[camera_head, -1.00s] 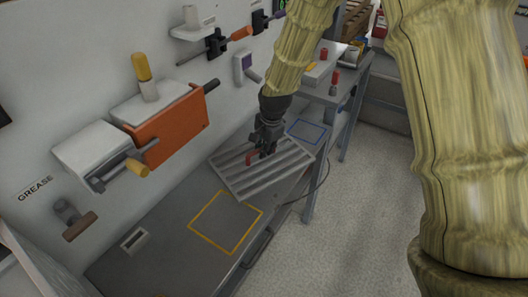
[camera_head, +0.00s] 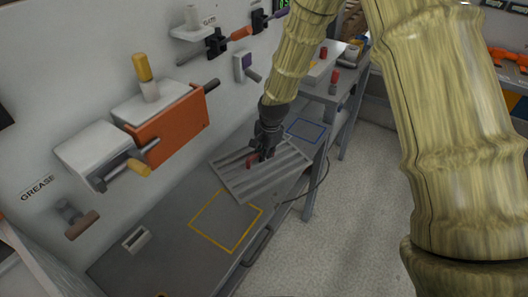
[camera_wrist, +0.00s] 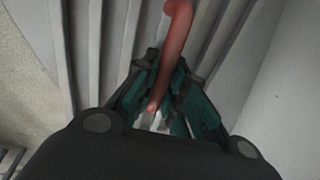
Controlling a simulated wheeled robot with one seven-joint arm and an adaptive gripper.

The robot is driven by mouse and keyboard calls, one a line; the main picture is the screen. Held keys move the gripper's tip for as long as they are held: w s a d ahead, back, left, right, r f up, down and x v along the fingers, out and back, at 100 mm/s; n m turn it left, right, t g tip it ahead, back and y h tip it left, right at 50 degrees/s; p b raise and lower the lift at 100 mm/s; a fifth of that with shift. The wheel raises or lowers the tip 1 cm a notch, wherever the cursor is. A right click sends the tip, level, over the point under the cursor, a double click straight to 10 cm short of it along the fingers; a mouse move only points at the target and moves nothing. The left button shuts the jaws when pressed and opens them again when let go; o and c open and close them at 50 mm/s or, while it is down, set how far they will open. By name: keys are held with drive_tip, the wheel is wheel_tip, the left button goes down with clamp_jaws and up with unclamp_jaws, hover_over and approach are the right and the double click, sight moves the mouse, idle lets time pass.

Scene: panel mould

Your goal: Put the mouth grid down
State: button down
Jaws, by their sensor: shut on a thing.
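The mouth grid is a grey slatted panel (camera_head: 280,178) with a red handle (camera_head: 251,161). In the head view it is over the grey bench, between the yellow outlined square (camera_head: 212,246) and the blue outlined square (camera_head: 317,140). My gripper (camera_head: 260,156) is above the grid and shut on its red handle. The wrist view shows the red handle (camera_wrist: 172,50) between the dark green fingers, with the grid's slats (camera_wrist: 98,50) beyond. I cannot tell whether the grid touches the bench.
The wall on the left carries an orange box (camera_head: 170,128) and a white box (camera_head: 92,153) with projecting handles. A small white-rimmed slot (camera_head: 136,239) is on the bench. Red-topped items (camera_head: 333,83) stand on the far shelf. The yellow square is bare.

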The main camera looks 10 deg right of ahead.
sight(268, 164)
drive_tip(key=c, duration=1.5)
unclamp_jaws()
drive_tip(key=v, duration=1.2)
drive_tip(key=shift+r+b, duration=0.1)
drive_tip(key=shift+b, duration=0.25)
